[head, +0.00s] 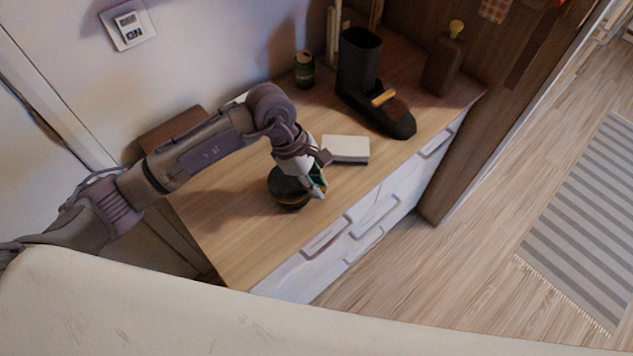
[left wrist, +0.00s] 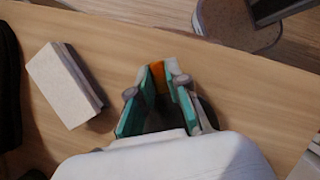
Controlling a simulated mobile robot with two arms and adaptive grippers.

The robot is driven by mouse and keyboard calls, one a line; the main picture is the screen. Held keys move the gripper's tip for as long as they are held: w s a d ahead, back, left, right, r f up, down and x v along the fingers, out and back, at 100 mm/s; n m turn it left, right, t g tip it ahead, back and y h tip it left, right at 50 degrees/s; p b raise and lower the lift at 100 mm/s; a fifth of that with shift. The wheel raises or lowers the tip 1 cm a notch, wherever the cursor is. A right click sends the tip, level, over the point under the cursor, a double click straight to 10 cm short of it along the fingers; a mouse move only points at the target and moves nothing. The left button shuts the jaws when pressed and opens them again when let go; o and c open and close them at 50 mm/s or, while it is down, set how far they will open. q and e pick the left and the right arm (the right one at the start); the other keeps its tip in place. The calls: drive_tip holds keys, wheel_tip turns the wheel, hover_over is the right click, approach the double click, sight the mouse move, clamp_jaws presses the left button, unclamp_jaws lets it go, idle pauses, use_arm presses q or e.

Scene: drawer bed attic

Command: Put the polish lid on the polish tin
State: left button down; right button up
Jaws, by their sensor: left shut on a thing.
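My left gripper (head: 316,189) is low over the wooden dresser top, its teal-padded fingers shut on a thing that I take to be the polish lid. In the left wrist view an orange piece (left wrist: 158,76) shows between the fingertips, with a dark rounded shape partly hidden behind the fingers. In the head view a dark round thing (head: 288,186) with a reddish-brown lower side sits right beside and below the fingers; it looks like the polish tin. I cannot tell where lid and tin part, or whether they touch.
A white box (head: 345,149) lies just behind the gripper. A dark boot (head: 358,65) with an orange-handled brush on it, a green can (head: 304,70) and a brown bottle (head: 441,66) stand farther back. The dresser top (head: 235,240) is clear at the front left.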

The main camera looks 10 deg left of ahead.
use_arm(q)
drive_tip(key=shift+f+b, duration=0.1)
drive_tip(key=shift+b, duration=0.3)
idle(0.7)
drive_tip(key=shift+f+b, duration=0.1)
drive_tip(key=shift+b, duration=0.3)
drive_tip(key=shift+f+b, duration=0.3)
drive_tip(key=shift+b, duration=0.2)
idle(0.5)
drive_tip(key=shift+f+b, duration=0.4)
drive_tip(key=shift+b, duration=0.35)
idle(0.7)
drive_tip(key=c, duration=1.1)
unclamp_jaws()
drive_tip(key=shift+o, duration=0.2)
